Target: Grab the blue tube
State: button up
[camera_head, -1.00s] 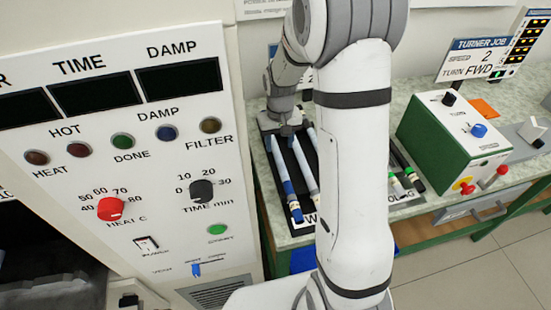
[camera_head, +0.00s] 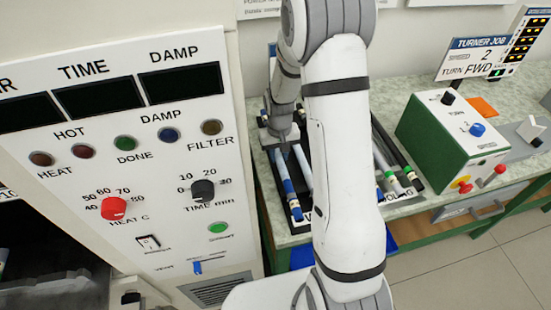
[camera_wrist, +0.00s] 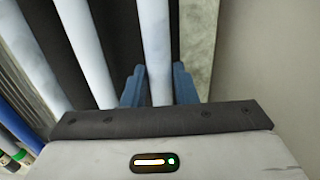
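The blue tube (camera_head: 284,185), with a blue end and a pale band, lies at the left side of a dark tray on the bench in the head view. My gripper (camera_head: 281,140) is low over its far part. In the wrist view my gripper (camera_wrist: 159,82) has one bluish finger on each side of a pale tube (camera_wrist: 155,35). The fingers look open, with narrow gaps beside the tube; contact is not clear. From the layout this seems to be the blue tube. My arm hides part of the tray in the head view.
A neighbouring pale tube (camera_wrist: 85,45) lies left of my gripper in the wrist view. Green-banded tubes (camera_head: 390,176) lie farther right. A control panel (camera_head: 120,180) stands close on the left, and a green-and-white turner box (camera_head: 455,140) on the right.

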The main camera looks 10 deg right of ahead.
grip_shut()
